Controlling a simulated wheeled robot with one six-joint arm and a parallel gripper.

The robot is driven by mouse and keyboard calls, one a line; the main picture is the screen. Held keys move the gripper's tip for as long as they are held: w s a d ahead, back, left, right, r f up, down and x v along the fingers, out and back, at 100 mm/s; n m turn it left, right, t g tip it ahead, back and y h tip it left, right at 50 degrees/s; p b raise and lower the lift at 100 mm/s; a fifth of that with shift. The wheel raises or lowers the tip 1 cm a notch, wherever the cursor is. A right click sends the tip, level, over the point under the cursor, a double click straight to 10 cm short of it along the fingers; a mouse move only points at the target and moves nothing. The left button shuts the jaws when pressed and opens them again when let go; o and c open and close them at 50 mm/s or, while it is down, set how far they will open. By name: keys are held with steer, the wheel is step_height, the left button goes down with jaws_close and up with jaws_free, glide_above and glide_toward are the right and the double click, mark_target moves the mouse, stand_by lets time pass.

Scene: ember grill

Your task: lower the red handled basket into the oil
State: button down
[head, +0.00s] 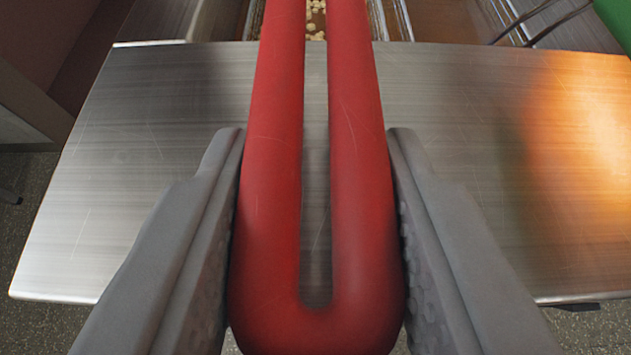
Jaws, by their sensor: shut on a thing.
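The red handle (270,170) of the basket is a long U-shaped loop that runs from the bottom middle of the head view up to the top edge. My gripper (312,165) is shut on the handle near its rounded end, with one grey finger on each side. At the top, behind the handle, part of a wire basket (316,20) with small pale pieces of food shows. Most of the basket is hidden by the handle or out of the picture. I cannot tell how deep the basket sits relative to the oil.
A brushed steel counter (130,150) lies below the handle, with an orange glow on its right. At the top right are brown oil (445,20), thin metal rods and a green thing (615,20). Grey speckled floor (35,180) shows at the left.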

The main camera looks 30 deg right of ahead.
steer(key=c, duration=0.9)
jaws_free()
steer(key=shift+c, duration=0.2)
steer(key=v, duration=1.7)
steer(key=s+a+r+n+t+y, duration=0.1)
steer(key=s+a+r+t, duration=0.15)
steer(key=a, duration=0.65)
steer(key=s+a+r+n+t+y, duration=0.1)
steer(key=s+a+r+n, duration=0.2)
steer(key=a, duration=0.5)
steer(key=s+a+r+n+t+y, duration=0.2)
steer(key=s+a+t+y, duration=0.1)
steer(key=s+a, duration=1.1)
steer(key=shift+s+a+r+y, duration=0.2)
steer(key=shift+s+a+y, duration=0.15)
steer(key=shift+y, duration=0.45)
